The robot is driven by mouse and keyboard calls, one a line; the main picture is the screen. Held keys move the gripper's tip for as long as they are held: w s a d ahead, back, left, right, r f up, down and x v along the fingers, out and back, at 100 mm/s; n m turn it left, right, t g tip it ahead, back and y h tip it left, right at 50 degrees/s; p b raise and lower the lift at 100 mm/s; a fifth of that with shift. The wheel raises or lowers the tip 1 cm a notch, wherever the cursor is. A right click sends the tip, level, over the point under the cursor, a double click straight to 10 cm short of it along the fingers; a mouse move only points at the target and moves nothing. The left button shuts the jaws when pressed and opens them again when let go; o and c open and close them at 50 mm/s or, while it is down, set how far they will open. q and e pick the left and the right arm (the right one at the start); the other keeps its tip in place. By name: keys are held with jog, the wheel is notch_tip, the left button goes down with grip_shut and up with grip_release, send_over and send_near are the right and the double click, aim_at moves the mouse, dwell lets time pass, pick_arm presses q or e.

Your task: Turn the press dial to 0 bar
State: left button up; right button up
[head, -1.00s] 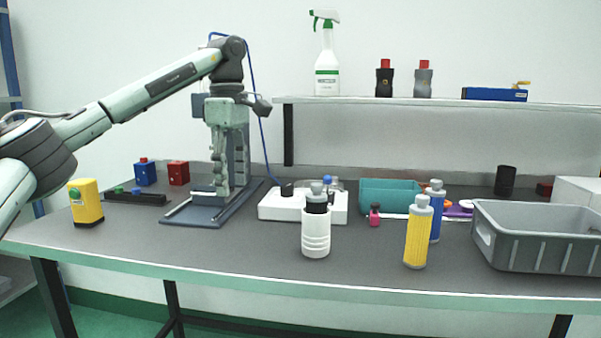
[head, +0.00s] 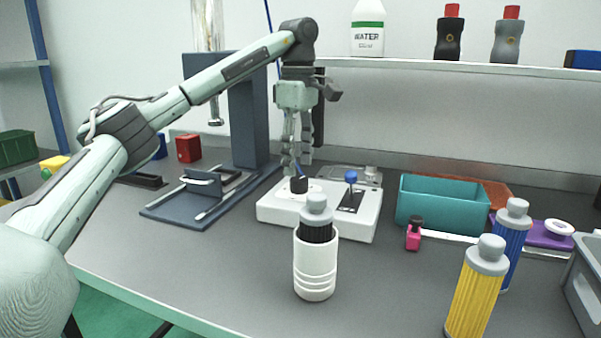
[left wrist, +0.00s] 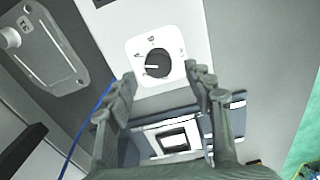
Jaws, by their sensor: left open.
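The black dial (head: 299,184) sits on the left part of the white control box (head: 273,212). In the left wrist view the dial (left wrist: 157,64) is a round black knob on a white plate, its white mark pointing left; the printed labels are too small to read. My left gripper (head: 296,166) points down just above the dial. In the left wrist view its two fingers (left wrist: 160,78) are apart, one on each side and slightly below the dial, with nothing between them. The blue-grey press (head: 248,115) stands to the left. My right gripper is not in view.
A blue-topped lever (head: 351,177) rises from the box's right part. A white holder with a grey-capped bottle (head: 315,265) stands close in front. A teal bin (head: 443,203), a pink bottle (head: 414,234) and yellow (head: 474,292) and blue bottles (head: 511,240) are to the right.

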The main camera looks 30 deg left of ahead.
aim_at(299, 179)
pick_arm(q)
jog(key=shift+w+f, duration=0.1)
jog(key=shift+f, duration=1.7)
jog(key=c, duration=1.2)
